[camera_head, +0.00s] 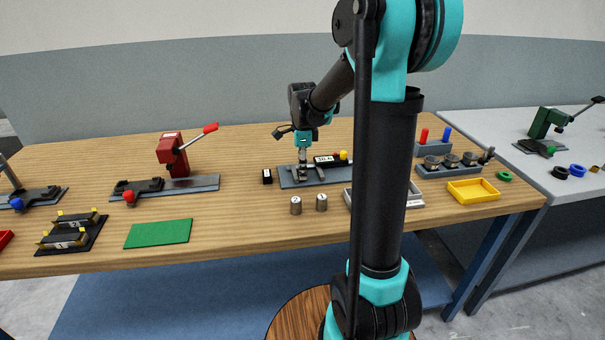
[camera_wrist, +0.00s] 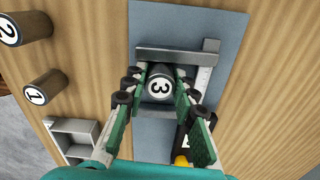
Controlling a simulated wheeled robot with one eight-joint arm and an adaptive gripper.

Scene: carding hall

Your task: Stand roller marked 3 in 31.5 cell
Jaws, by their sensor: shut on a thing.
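The roller marked 3 (camera_wrist: 159,88) is a grey cylinder, seen end-on from above between my fingers in the wrist view. My gripper (camera_wrist: 160,76) is shut on it, over the grey gauge plate (camera_wrist: 190,25), close to a crossbar (camera_wrist: 178,56). Whether the roller touches the plate is unclear. In the head view my gripper (camera_head: 303,172) is low over the same plate (camera_head: 290,182). A pale tray with cells (camera_wrist: 54,128) is at the lower left of the wrist view. In the head view my arm hides much of this tray (camera_head: 348,197); no cell marking is readable.
Rollers marked 1 (camera_wrist: 42,92) and 2 (camera_wrist: 22,29) stand left of the plate. A small black block (camera_head: 267,177) is beside it. A green mat (camera_head: 158,233), red lever press (camera_head: 173,155) and yellow tray (camera_head: 473,190) are farther off. Wood between mat and rollers is clear.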

